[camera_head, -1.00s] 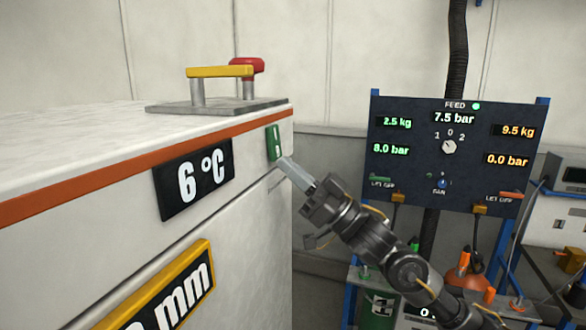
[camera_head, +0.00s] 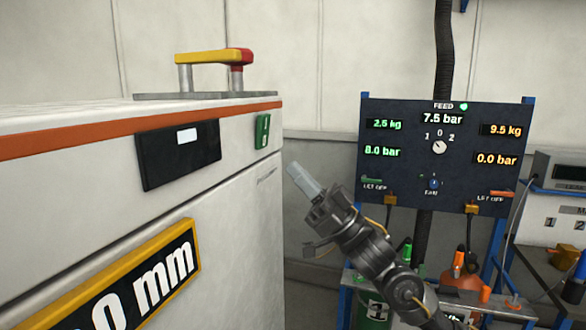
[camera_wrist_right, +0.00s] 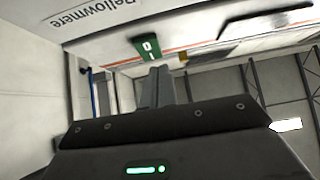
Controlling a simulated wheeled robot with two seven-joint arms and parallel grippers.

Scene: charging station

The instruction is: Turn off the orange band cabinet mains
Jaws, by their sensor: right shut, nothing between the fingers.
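The orange band cabinet (camera_head: 245,200) is white, with an orange stripe along its upper edge, and fills the left of the head view. Its green mains switch (camera_head: 263,131) sits at the right end of the front face. The switch also shows in the right wrist view (camera_wrist_right: 151,46), with "0" and "I" marks. The black display (camera_head: 178,152) beside it shows only a small pale block. My right gripper (camera_head: 296,171) is shut and empty, apart from the switch, to its right and lower in the head view. My left gripper is out of view.
A yellow bar with a red end (camera_head: 214,57) stands on a plate on top of the cabinet. A yellow-framed sign (camera_head: 130,280) is on its front. A dark feed panel (camera_head: 445,155) stands behind my right arm. Open space lies between cabinet and panel.

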